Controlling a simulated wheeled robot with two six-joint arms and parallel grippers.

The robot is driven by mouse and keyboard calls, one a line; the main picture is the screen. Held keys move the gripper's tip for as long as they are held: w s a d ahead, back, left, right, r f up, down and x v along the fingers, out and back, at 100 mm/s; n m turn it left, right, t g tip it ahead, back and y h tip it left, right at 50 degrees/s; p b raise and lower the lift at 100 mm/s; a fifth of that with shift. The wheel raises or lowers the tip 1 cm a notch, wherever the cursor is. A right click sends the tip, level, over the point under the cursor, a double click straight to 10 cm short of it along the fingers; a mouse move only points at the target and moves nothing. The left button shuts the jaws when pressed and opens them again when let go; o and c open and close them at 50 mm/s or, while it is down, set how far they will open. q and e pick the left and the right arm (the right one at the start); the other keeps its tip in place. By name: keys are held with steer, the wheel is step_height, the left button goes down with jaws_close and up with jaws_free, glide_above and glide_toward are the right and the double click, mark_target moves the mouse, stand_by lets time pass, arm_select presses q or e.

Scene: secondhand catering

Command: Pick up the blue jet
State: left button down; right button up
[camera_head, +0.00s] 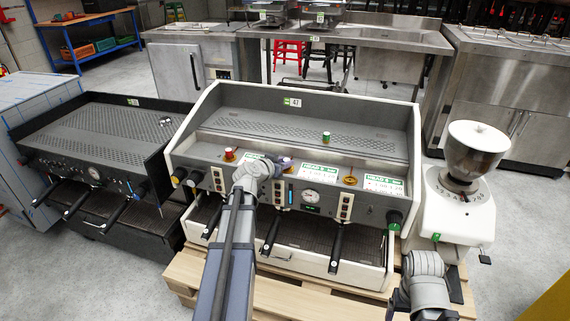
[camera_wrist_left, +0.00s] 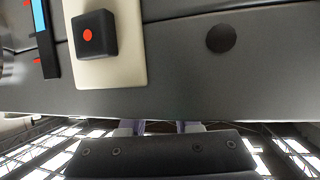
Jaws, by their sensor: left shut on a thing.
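My left gripper (camera_head: 285,164) reaches over the middle of the white-sided espresso machine (camera_head: 240,90), at the back of its front panel. In the left wrist view its two pale purple fingers (camera_wrist_left: 160,128) show a short way apart at the lower middle. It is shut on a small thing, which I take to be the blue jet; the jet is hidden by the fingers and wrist. A red jet-like piece (camera_head: 230,154), a green one (camera_head: 326,137) and a gold one (camera_head: 350,180) stand on the machine. My right gripper (camera_head: 425,290) is at the lower right, its jaws unclear.
A dark espresso machine (camera_head: 90,130) stands at left with a small silver piece (camera_head: 167,121) on top. A white coffee grinder (camera_head: 455,205) stands at right. White price cards (camera_head: 383,185) lie on the machine's ledge. A wooden pallet (camera_head: 285,298) lies below.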

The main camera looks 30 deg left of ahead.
step_height(320, 180, up, 10)
steer(key=p, duration=0.9)
steer(key=shift+p, duration=0.3)
